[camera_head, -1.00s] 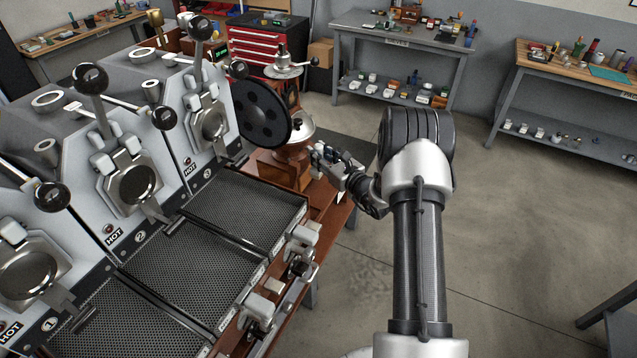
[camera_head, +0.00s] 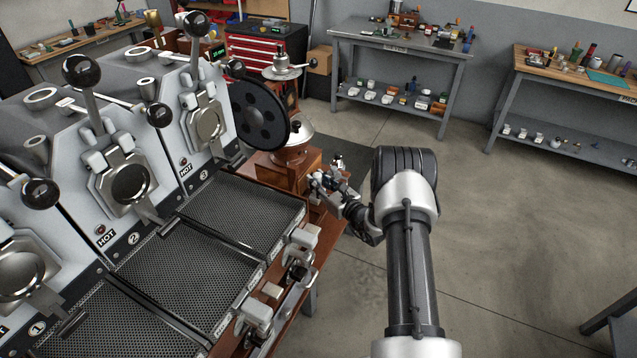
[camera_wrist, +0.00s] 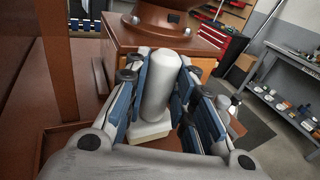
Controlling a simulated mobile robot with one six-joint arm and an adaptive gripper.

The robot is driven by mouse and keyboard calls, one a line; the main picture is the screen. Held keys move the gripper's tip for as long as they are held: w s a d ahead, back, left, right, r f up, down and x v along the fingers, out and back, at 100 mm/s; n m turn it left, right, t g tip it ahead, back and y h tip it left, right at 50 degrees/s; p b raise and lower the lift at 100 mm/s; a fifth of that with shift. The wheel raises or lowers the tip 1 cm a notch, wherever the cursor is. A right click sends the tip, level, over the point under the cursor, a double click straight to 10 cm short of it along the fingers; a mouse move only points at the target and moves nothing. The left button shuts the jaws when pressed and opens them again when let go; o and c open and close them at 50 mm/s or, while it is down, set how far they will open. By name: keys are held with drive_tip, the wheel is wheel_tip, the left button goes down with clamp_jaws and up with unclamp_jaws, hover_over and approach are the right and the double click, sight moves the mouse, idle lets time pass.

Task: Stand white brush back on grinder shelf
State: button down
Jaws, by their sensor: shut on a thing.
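My gripper (camera_head: 322,183) is beside the front right of the grinder (camera_head: 290,165), low near the wooden counter. In the wrist view my gripper (camera_wrist: 158,84) is shut on the white brush (camera_wrist: 160,88). Its blue pads lie on both sides of the smooth white handle, which looks nearly upright. A paler, blocky end (camera_wrist: 150,131) shows below the handle, toward the camera. The grinder's wooden body (camera_wrist: 130,46) stands right behind the brush. I cannot tell whether the brush touches the wood surface. The brush is not clear in the head view.
The roaster (camera_head: 130,180) with its levers and mesh trays (camera_head: 165,258) fills the left. A large black disc (camera_head: 260,113) stands close to the grinder. A red tool chest (camera_head: 265,50) and a grey workbench (camera_head: 400,42) stand behind.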

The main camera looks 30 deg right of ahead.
drive_tip(key=c, duration=1.8)
unclamp_jaws()
drive_tip(key=shift+f, duration=0.15)
drive_tip(key=o, duration=0.5)
drive_tip(key=shift+c, duration=0.2)
drive_tip(key=shift+r, duration=0.25)
drive_tip(key=p+v, duration=0.2)
drive_tip(key=v, duration=1)
drive_tip(key=shift+f, duration=0.1)
